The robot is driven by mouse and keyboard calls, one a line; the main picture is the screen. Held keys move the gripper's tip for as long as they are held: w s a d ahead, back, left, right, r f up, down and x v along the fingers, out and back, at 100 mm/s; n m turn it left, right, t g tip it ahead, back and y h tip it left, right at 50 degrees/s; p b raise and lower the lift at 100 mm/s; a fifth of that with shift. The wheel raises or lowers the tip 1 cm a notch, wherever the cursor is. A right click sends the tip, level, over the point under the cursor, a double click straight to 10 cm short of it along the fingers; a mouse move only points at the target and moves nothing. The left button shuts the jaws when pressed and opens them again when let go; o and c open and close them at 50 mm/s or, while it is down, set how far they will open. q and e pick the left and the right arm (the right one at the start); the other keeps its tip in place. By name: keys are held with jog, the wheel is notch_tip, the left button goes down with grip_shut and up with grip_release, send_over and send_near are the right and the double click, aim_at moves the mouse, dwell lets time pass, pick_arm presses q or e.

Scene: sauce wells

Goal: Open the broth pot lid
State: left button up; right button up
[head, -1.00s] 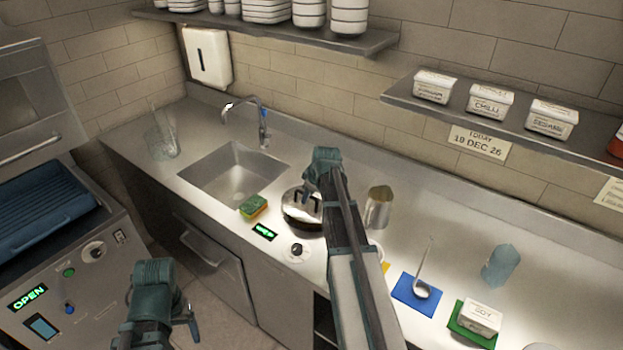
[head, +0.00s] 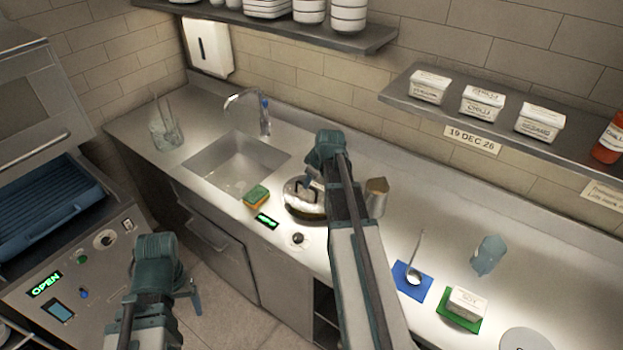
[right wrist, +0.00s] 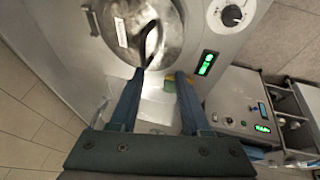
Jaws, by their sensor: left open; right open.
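The broth pot (head: 318,212) is set into the counter right of the sink, with its shiny metal lid (head: 293,200) on it. A dark arched handle stands on the lid. In the right wrist view the lid (right wrist: 178,38) fills the top middle, with a pale label on it. My right gripper (right wrist: 160,76) is open and empty, its fingers pointing at the lid, the left fingertip close to the handle. I cannot tell if it touches. In the head view my right arm hides part of the pot. My left gripper (head: 195,300) is open and empty, low in front of the counter.
A yellow-green sponge (head: 256,195) lies left of the pot, by a green display and a knob. A metal jug (head: 377,197) stands close to the pot's right. A ladle (head: 415,275) rests on a blue mat. The sink (head: 235,165) is empty.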

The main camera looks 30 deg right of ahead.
aim_at(302, 202)
jog(key=shift+c, duration=0.3)
